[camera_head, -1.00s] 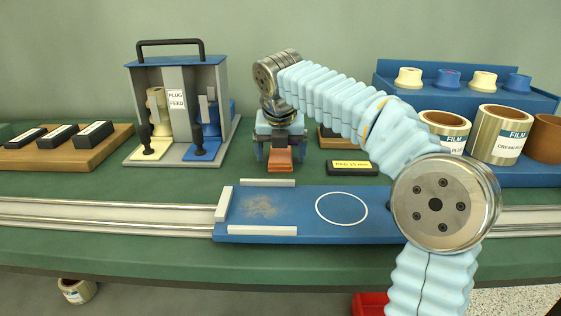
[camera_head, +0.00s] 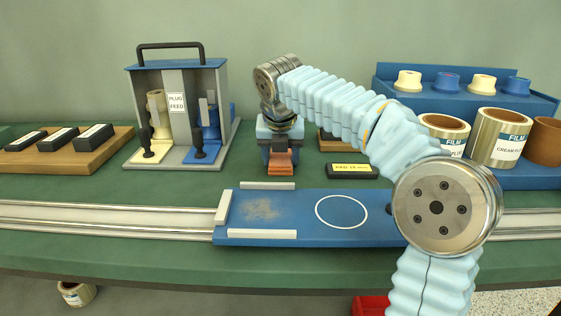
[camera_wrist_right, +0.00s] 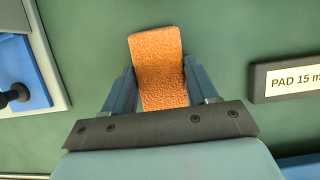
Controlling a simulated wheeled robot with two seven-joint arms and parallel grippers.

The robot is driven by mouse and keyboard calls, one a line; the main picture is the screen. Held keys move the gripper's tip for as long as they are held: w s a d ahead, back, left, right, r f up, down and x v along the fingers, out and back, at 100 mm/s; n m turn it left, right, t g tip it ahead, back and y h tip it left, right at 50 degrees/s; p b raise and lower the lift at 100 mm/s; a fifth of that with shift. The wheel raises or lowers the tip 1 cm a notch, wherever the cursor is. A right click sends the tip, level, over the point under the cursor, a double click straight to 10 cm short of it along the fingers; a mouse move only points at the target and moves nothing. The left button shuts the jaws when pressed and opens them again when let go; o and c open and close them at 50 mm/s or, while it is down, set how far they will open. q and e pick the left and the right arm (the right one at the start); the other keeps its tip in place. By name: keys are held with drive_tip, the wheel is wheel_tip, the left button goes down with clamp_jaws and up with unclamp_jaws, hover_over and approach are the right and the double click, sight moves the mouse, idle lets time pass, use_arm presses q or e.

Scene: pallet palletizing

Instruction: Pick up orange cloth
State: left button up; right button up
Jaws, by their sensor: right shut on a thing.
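The orange cloth (camera_head: 280,163) is a small folded-looking pad at the back middle of the green table. In the right wrist view the orange cloth (camera_wrist_right: 158,65) shows a rough, textured face and sticks out beyond the fingers. My right gripper (camera_head: 280,148) points down at the cloth and is shut on it, with one finger on each side; the fingers also show in the right wrist view (camera_wrist_right: 160,88). Whether the cloth touches the table is hard to tell. My left gripper is not in view.
A blue plate (camera_head: 290,236) with a dusty patch and a white ring sits on the rail in front. A plug feed stand (camera_head: 176,150) is to the left. A black pad label block (camera_head: 350,171) lies close on the right. Film rolls (camera_head: 499,138) stand further right.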

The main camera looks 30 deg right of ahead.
sight(280, 158)
drive_tip(key=shift+r, duration=0.35)
wheel_tip(280, 158, up, 4)
drive_tip(key=shift+a+f+p, duration=0.1)
drive_tip(key=shift+f+p, duration=0.1)
drive_tip(key=shift+p, duration=0.55)
drive_tip(key=s+r, duration=0.1)
drive_tip(key=s+a+r, duration=0.1)
drive_tip(key=s+r, duration=0.1)
drive_tip(key=r, duration=0.1)
drive_tip(key=shift+s+a+p, duration=0.1)
drive_tip(key=shift+a+p, duration=0.2)
drive_tip(key=shift+a, duration=0.05)
drive_tip(key=shift+s+a+r, duration=0.8)
drive_tip(key=shift+s+r, duration=0.05)
drive_tip(key=shift+s, duration=0.65)
drive_tip(key=shift+s+a+r, duration=0.8)
drive_tip(key=shift+s, duration=0.75)
drive_tip(key=shift+s+a+r, duration=0.8)
drive_tip(key=shift+s+r, duration=0.05)
drive_tip(key=shift+s, duration=0.65)
